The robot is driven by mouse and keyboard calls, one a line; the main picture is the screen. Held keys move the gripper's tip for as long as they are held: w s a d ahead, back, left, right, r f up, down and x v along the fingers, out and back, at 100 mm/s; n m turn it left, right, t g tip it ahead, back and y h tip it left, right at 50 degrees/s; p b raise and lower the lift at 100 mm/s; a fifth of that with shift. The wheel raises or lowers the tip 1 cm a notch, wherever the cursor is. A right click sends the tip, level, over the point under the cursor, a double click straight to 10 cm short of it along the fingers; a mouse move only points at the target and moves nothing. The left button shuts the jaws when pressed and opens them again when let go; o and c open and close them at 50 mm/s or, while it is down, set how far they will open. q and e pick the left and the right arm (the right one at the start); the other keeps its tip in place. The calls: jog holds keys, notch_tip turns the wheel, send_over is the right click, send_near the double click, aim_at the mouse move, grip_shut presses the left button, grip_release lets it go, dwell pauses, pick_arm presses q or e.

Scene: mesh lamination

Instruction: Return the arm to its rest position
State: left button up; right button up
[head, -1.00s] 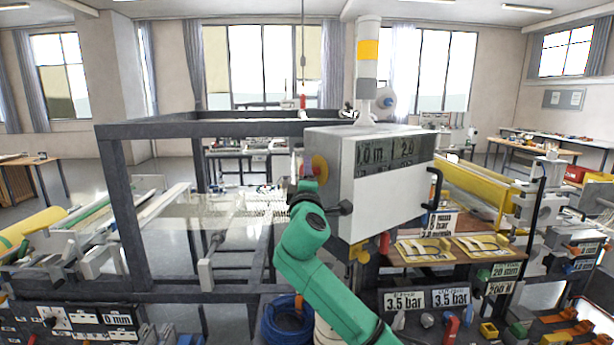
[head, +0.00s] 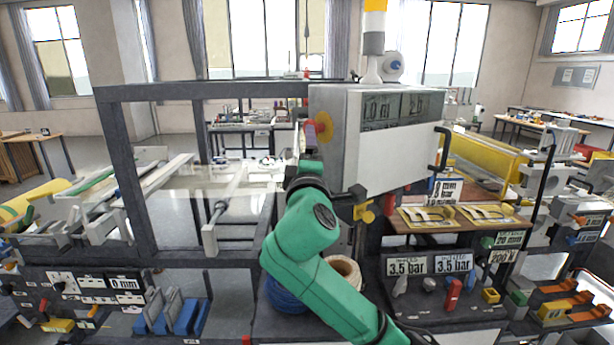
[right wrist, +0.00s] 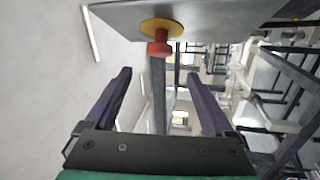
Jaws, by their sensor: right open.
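My right arm, green, rises from the bottom of the head view and bends up toward the left side of the grey control box (head: 400,150). My right gripper (head: 305,135), with dark purple fingers, is beside that box and partly hidden by the arm. In the right wrist view the gripper (right wrist: 163,75) is open, with nothing between its fingers. A red button on a yellow disc (right wrist: 160,40) shows beyond the fingers, apart from them; its yellow disc also shows in the head view (head: 324,128). My left gripper is not in view.
A dark metal frame (head: 118,180) stands left of the arm. Blue (head: 285,296) and cream (head: 345,268) coils lie below the arm. Yellow trays (head: 425,217) rest on a brown shelf at right, above a panel with pressure labels. Open floor shows behind the frame.

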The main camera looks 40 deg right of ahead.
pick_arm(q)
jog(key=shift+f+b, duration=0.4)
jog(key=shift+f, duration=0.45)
pick_arm(e)
jog(key=v, duration=0.4)
jog(key=shift+s, duration=0.15)
